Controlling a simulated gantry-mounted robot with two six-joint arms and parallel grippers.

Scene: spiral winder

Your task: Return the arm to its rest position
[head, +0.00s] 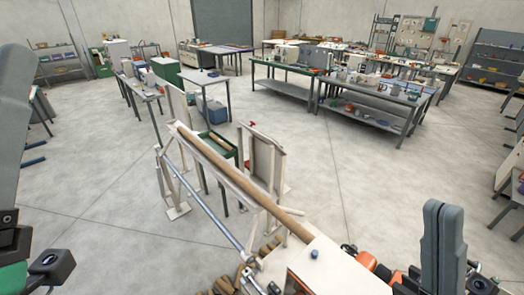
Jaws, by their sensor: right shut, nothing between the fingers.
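My right gripper (446,207) stands at the lower right of the head view with its two grey fingers pointing up. The fingers are pressed together and hold nothing. On the left edge a grey part of my left arm (14,130) shows, cut off by the picture border, and I cannot make out its jaws. The spiral winder, a white wooden frame with a long brown tube (235,178) along its top and a metal rod (207,215) beside it, runs from the middle down to the lower centre. My right gripper is apart from it, to its right.
A white machine housing (322,262) with orange and black parts stands close left of my right gripper. Brown rolls (228,284) lie below the winder. A green tray (218,147) stands behind. Workbenches (345,105) fill the back. Open concrete floor (370,190) lies right of the winder.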

